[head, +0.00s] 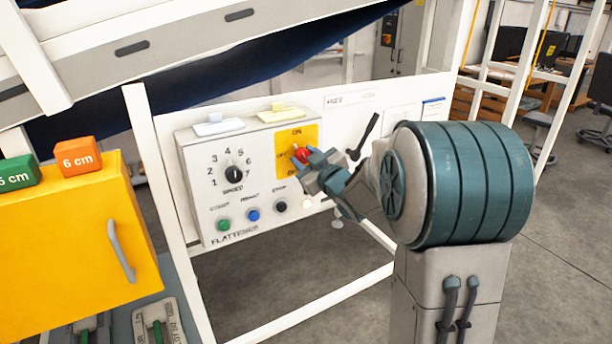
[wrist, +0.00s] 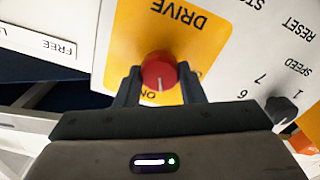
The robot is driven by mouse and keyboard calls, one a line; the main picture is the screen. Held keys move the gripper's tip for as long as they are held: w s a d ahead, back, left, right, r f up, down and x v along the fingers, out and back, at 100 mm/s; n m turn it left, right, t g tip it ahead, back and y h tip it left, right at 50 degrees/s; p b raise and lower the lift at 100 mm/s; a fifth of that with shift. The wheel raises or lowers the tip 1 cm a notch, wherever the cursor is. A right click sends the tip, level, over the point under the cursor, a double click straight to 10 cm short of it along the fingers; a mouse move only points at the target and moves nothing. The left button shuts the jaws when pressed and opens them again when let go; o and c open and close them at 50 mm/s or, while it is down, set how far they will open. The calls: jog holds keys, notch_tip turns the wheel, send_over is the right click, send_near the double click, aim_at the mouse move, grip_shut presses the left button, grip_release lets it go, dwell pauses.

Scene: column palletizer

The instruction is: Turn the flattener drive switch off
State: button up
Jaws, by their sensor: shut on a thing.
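The flattener drive switch is a red round knob (head: 301,153) on a yellow plate (head: 311,134) at the upper right of the white control panel. In the wrist view the knob (wrist: 158,72) sits between my two dark fingers, with DRIVE lettered upside down above it. Its white mark points down in that view, toward the partly hidden ON label (wrist: 150,96). My gripper (head: 306,158) is shut on the knob, one finger on each side, and it also shows in the wrist view (wrist: 160,82). My fingers hide part of the plate's lettering.
The panel also carries a speed dial (head: 234,175), a green button (head: 224,225), a blue button (head: 253,215) and a dark button (head: 281,206). A black lever (head: 364,137) stands right of my gripper. A yellow box (head: 60,240) is at the left.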

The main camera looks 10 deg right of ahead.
jog(key=n+b, duration=0.3)
jog(key=b, duration=0.2)
jog(key=shift+f+n+b, duration=0.3)
jog(key=shift+f+n, duration=0.05)
jog(key=shift+n, duration=0.05)
jog(key=n+b, duration=0.3)
jog(key=b, duration=0.1)
jog(key=shift+a+n, duration=0.1)
jog(key=shift+n, duration=0.2)
jog(key=n+b, duration=0.3)
jog(key=shift+b, duration=0.4)
jog(key=shift+r+n+b, duration=0.15)
jog(key=shift+n+b, duration=0.7)
jog(key=shift+n, duration=0.35)
jog(key=o, duration=1)
jog(key=shift+s, duration=0.15)
